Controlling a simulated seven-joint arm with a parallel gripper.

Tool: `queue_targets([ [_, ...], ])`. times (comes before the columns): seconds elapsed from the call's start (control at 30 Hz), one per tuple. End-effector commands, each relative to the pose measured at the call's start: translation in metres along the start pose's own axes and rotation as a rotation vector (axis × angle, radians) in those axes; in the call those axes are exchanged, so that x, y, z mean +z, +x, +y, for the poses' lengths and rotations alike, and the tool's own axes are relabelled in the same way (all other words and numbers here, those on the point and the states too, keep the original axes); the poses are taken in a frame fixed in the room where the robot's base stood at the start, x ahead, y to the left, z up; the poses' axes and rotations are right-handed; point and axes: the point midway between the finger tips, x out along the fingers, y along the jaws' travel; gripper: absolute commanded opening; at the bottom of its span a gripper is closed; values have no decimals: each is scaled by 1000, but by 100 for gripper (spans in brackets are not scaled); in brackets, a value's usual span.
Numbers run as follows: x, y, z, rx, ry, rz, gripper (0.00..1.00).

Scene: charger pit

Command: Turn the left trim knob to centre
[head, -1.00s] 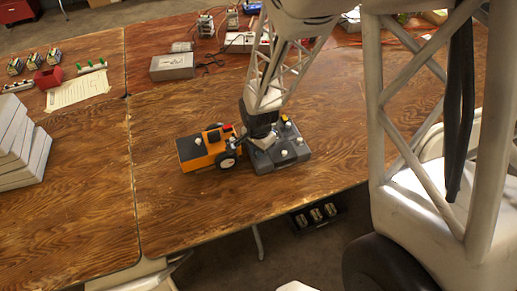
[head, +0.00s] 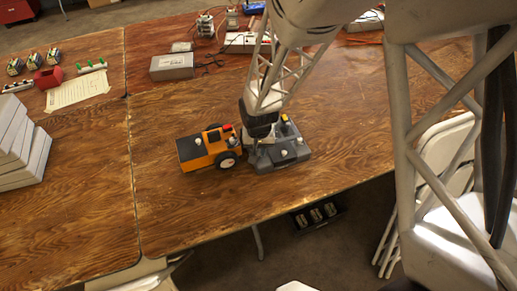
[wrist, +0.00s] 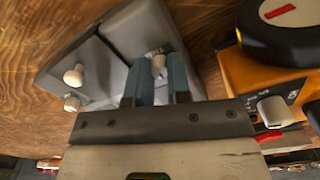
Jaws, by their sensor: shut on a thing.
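The grey control box (head: 297,153) lies on the wooden table, with pale round knobs on top. It fills the upper left of the wrist view (wrist: 125,35). My gripper (head: 256,143) points down over the box's left part; in the head view the arm hides its fingertips. In the wrist view its two blue-grey fingers (wrist: 159,80) are shut on a small pale knob (wrist: 158,64) of the box. The knob's pointing direction is too small to tell. Two other pale knobs, a round one (wrist: 73,77) and one nearer the edge (wrist: 72,103), stand clear of the fingers.
The table front left is clear.

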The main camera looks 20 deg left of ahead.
Motion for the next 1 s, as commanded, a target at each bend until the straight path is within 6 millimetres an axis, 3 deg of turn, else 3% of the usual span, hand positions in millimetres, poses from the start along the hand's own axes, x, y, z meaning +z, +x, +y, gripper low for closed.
queue_targets([
  [0.63,0,0,0,0,-71,0,0],
  [0.67,0,0,0,0,-70,0,23],
  [0.8,0,0,0,0,-70,0,44],
  [1.0,0,0,0,0,-70,0,44],
])
